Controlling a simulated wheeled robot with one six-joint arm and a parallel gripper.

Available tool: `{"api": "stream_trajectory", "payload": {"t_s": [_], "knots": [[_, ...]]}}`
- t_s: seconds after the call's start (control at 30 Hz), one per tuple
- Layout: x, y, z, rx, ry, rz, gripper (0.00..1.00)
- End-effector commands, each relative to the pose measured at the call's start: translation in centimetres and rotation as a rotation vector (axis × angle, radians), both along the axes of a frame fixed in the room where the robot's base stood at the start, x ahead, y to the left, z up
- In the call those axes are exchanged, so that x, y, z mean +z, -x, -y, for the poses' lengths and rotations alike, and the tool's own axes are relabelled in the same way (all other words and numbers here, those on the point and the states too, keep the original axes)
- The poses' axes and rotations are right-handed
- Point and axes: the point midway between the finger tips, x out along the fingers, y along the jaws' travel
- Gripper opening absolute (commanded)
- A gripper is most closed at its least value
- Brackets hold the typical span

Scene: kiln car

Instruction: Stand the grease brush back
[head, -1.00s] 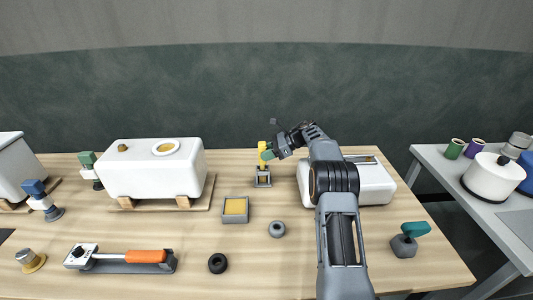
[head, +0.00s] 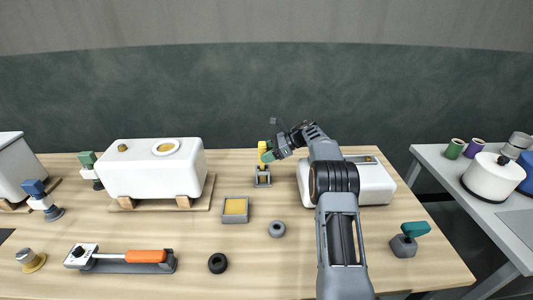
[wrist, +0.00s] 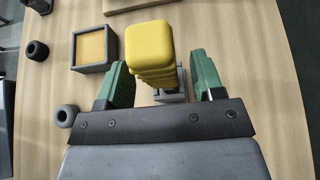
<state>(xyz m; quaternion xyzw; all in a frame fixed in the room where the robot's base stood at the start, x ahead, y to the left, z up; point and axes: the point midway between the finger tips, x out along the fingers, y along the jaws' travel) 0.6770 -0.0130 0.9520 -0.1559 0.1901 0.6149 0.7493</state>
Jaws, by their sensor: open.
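A yellow upright piece with a ribbed side, which I take for the grease brush (head: 262,150), stands in a small grey holder (head: 263,179) at the back middle of the table. In the wrist view the yellow brush (wrist: 151,46) shows its blunt end between the green finger pads, with the grey holder (wrist: 172,96) behind it. My gripper (wrist: 162,82) is open around the brush, with a gap on both sides. In the head view my gripper (head: 268,155) reaches it from the right and hides part of it.
A white tank (head: 153,172) on blocks stands at left, another white box (head: 375,186) under my arm. A grey tray with a yellow inside (head: 235,219), dark ring (head: 217,263), grey ring (head: 276,229) and orange-handled tool (head: 146,256) lie in front. A green-topped piece (head: 404,245) stands at right.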

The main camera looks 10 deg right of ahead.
Motion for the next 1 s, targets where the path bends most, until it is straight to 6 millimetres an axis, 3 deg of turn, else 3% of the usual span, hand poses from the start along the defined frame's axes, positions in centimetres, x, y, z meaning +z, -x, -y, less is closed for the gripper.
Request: {"api": "stream_trajectory", "payload": {"t_s": [1.0], "knots": [[1.9,0.6,3.3,-0.001,0.000,0.000,0.61]]}}
